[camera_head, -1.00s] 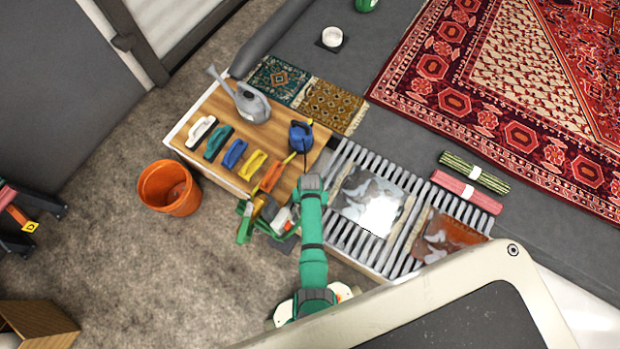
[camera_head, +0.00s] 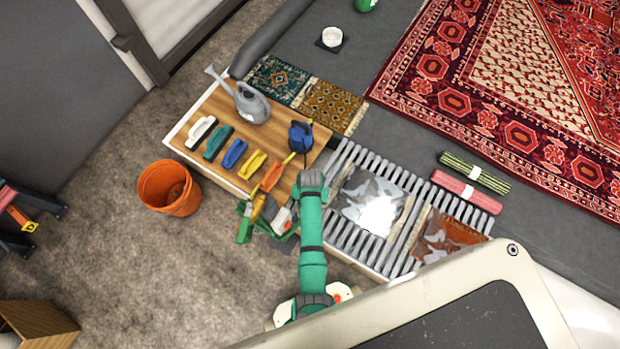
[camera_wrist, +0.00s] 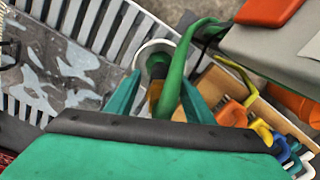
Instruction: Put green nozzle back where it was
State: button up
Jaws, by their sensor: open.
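In the wrist view, the green nozzle (camera_wrist: 157,65), with a yellow-orange part (camera_wrist: 155,93) below, sits between the fingers of my gripper (camera_wrist: 158,98). The fingers are spread apart on either side. A pale round ring (camera_wrist: 142,52) shows around the nozzle's far end; I cannot tell whether it is seated there. A green curved strip (camera_wrist: 180,60) runs up and right beside the nozzle.
A slatted rack (camera_head: 340,235) lies right of the wooden bench top (camera_head: 220,115). Several coloured brushes, a grey watering can (camera_head: 250,104) and a blue sprayer (camera_head: 301,137) stand on the bench. An orange bucket (camera_head: 168,188) is on the floor. A grey box with a red-orange pad (camera_wrist: 268,12) is close by.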

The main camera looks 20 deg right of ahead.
notch_tip(320, 180, up, 8)
jog(key=shift+r, duration=0.15)
dwell(0.7)
